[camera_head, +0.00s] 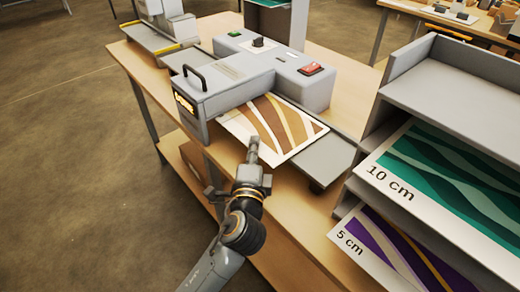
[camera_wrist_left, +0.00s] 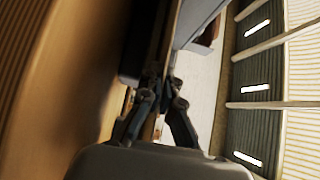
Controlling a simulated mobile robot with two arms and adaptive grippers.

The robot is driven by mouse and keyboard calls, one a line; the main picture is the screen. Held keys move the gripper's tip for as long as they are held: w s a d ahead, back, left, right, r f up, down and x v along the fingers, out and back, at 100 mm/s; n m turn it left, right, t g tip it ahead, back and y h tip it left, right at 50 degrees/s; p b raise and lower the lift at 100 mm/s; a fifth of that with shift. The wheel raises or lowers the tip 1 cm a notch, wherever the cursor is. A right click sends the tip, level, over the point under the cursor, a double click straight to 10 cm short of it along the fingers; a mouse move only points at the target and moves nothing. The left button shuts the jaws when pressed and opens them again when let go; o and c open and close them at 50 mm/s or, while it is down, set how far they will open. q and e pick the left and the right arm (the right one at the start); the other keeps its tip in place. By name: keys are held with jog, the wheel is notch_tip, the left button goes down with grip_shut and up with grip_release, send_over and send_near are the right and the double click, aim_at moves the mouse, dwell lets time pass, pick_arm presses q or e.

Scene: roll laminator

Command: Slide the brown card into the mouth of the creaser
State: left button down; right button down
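The brown card (camera_head: 287,122), white with brown and tan waves, lies flat at the near right side of the grey creaser (camera_head: 232,82). Its far edge meets the machine body, so I cannot tell how far it reaches into the mouth. A grey feed table (camera_head: 325,160) shows beyond the card's right end. My left gripper (camera_head: 253,148) is at the card's near edge, with a fingertip over its margin. In the left wrist view its fingers (camera_wrist_left: 161,98) come close together on a thin edge and look shut on the card. My right gripper is not in view.
A grey shelf rack (camera_head: 440,95) stands at the right, holding a green card (camera_head: 450,175) marked 10 cm and a purple card (camera_head: 395,250) marked 5 cm. The wooden bench (camera_head: 285,235) edge runs under my left arm. Open floor lies left.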

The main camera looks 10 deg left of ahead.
aim_at(235, 131)
pick_arm(q)
jog(key=shift+w+a, duration=0.75)
jog(key=shift+a, duration=0.25)
jog(key=shift+w+a, duration=0.75)
jog(key=shift+a, duration=0.2)
jog(key=shift+w+a, duration=0.75)
jog(key=shift+a, duration=0.25)
jog(key=shift+f, duration=0.2)
